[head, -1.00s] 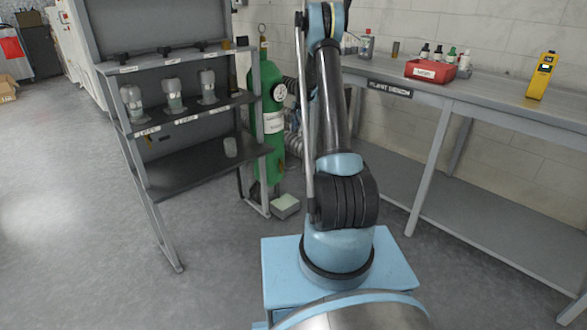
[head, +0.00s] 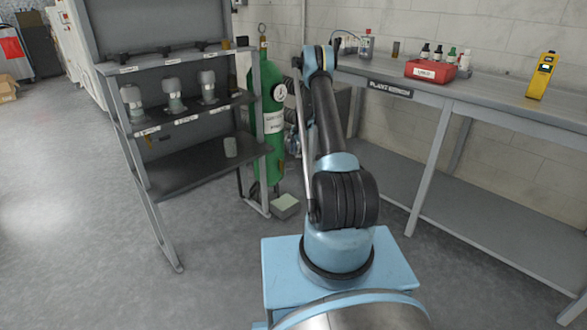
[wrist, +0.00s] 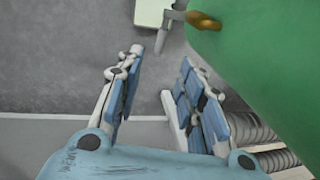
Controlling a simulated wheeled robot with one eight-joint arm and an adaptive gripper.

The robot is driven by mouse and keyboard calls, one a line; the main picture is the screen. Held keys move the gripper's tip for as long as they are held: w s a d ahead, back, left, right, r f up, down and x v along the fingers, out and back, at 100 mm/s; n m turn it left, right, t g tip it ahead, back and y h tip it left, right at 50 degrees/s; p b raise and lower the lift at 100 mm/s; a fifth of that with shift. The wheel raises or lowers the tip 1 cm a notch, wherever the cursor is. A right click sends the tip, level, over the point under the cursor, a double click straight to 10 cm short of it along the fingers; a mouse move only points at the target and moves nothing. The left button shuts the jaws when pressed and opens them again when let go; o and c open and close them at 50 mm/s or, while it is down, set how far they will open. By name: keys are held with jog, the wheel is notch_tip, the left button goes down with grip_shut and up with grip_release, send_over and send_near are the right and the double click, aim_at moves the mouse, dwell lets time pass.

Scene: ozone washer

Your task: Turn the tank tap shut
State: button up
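The green tank (head: 270,125) stands upright between the shelf rack and the bench. In the wrist view the tank (wrist: 265,45) fills the upper right. A brass fitting (wrist: 203,21) sticks out of its side, with a grey lever (wrist: 166,28) at its outer end; this looks like the tap. My gripper (wrist: 161,62) is open and empty, its two blue-padded fingers spread apart. In the picture, the lever lies just above the gap between the fingertips, with no clear contact. In the head view my gripper is mostly hidden behind my arm.
A shelf rack (head: 190,165) with several capped jars stands left of the tank. A pale green-topped block (head: 285,204) lies on the floor by the tank. Ribbed hoses (wrist: 250,130) run at lower right in the wrist view.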

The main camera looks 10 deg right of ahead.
aim_at(294, 167)
jog(key=f, duration=0.3)
jog(key=w+f, duration=0.1)
jog(key=f, duration=0.3)
jog(key=a+f, duration=0.1)
jog(key=f, duration=0.3)
jog(key=shift+w, duration=0.35)
grip_shut()
